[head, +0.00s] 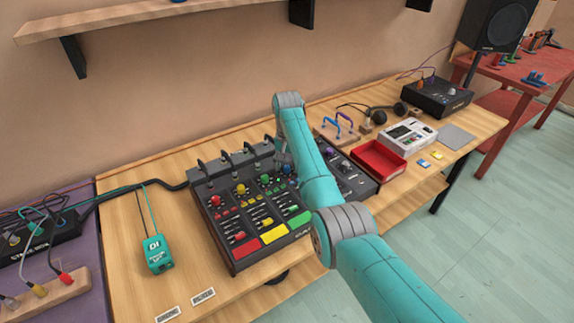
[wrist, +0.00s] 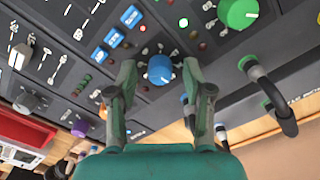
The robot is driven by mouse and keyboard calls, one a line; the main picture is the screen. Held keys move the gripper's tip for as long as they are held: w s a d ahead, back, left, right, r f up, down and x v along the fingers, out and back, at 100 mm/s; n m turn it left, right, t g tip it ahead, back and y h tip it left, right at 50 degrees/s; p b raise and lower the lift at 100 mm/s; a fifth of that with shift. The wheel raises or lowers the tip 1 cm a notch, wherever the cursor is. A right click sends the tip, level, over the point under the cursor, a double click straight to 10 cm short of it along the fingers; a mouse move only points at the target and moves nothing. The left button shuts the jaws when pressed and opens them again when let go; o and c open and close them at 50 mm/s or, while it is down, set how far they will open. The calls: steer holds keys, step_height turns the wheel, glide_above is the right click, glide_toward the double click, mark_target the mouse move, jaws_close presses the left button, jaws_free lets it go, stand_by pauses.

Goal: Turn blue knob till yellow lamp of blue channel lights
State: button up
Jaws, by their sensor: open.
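The blue knob (wrist: 159,69) shows in the wrist view with a pale pointer mark on its top. My gripper (wrist: 159,76) is open, with one finger on each side of the knob and a visible gap to it. I cannot tell whether the fingertips reach down to its height. Small lamps (wrist: 145,50) sit on the dark panel around the knob; I cannot tell which is the yellow one or whether it is lit. In the head view my arm covers much of the blue channel of the mixer (head: 236,262).
A green knob (wrist: 238,13) and a black cable plug (wrist: 262,78) stand close by. Blue buttons (wrist: 113,38) and a purple knob (wrist: 79,128) are on the other side. A red tray (head: 379,158) and a headset (head: 378,116) lie right of the mixer.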

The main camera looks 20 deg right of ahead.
jaws_close()
steer(key=shift+m, duration=2.9)
jaws_free()
steer(key=shift+r, duration=0.1)
